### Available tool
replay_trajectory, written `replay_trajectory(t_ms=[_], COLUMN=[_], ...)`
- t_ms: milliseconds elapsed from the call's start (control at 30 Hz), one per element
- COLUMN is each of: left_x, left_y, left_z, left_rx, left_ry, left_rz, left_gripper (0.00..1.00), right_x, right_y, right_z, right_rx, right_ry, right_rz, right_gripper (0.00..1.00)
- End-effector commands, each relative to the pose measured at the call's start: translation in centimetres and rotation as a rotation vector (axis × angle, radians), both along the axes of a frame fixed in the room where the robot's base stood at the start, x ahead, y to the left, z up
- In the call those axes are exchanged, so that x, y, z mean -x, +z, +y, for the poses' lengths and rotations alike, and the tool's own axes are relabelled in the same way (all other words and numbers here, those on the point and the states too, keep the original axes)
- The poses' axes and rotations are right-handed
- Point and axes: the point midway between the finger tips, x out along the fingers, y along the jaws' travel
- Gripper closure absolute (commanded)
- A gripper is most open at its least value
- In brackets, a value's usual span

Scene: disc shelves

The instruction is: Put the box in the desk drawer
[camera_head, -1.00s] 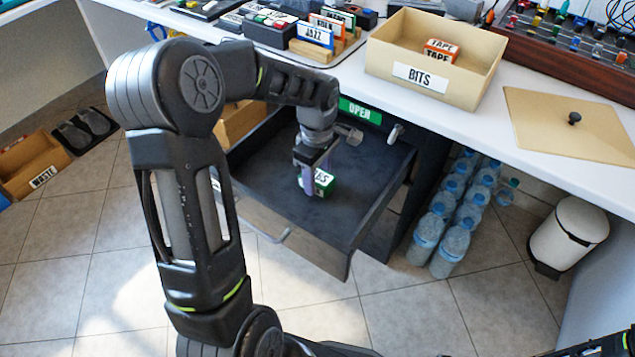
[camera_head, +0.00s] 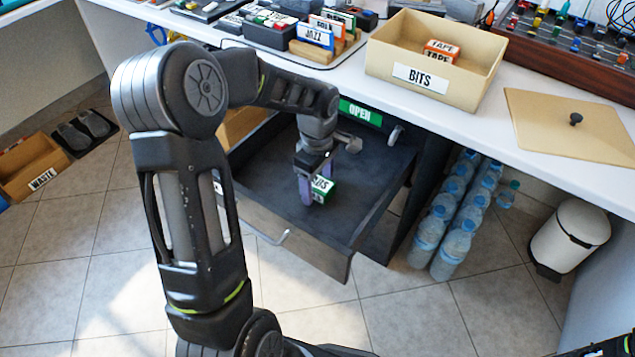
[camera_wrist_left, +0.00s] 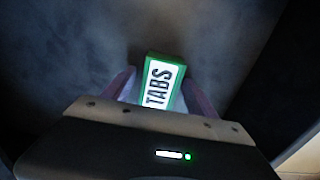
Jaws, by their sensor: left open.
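The box is small and green with a white label reading TABS (camera_head: 322,187). It sits inside the open desk drawer (camera_head: 366,196), toward its middle, and looks to rest on the dark drawer floor. My left gripper (camera_head: 312,196) is down in the drawer with its purple fingers at the box. In the left wrist view the box (camera_wrist_left: 160,82) lies between the two fingers, which are open on either side of it; contact cannot be told. My right gripper is not in view.
A tan BITS tray (camera_head: 480,90) holding orange TAPE boxes (camera_head: 441,52) stands on the white desk (camera_head: 500,125), beside a flat lid (camera_head: 565,125). Water bottles (camera_head: 445,225) and a white bin (camera_head: 570,235) stand right of the drawer. The drawer walls surround my gripper.

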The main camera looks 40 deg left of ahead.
Motion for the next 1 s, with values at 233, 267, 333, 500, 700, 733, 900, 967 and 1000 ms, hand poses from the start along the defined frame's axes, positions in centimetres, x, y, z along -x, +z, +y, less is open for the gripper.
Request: replay_trajectory(t_ms=[233,267,333,500,700,733,900,967,1000], left_x=[-0.1,-0.1,-0.1,-0.1,-0.1,-0.1,0.0,0.0,0.0], left_y=[1.3,1.7,2.8,6.4,10.3,10.7,12.2,12.3,12.4], left_z=[0.0,0.0,0.0,0.0,0.0,0.0,0.0,0.0,0.0], left_rx=[-0.001,-0.001,-0.002,-0.001,-0.001,-0.001,0.000,0.000,0.000], left_ry=[0.000,-0.001,-0.001,0.000,-0.001,-0.001,0.000,0.000,0.000], left_rz=[-0.002,-0.003,-0.002,-0.005,-0.004,-0.003,-0.001,0.000,0.000], left_gripper=[0.33,0.33,0.33,0.33,0.33,0.33,0.33,0.33,0.33], right_x=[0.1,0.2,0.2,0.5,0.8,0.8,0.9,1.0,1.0], right_y=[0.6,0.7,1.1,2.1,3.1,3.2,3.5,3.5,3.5], right_z=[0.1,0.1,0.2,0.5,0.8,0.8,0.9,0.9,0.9], right_rx=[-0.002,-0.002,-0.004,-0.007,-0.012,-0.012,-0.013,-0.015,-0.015], right_ry=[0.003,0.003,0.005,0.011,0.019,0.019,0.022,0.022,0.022], right_rz=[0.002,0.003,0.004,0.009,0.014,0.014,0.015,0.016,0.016], right_gripper=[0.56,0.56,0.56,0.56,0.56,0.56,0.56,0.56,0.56])
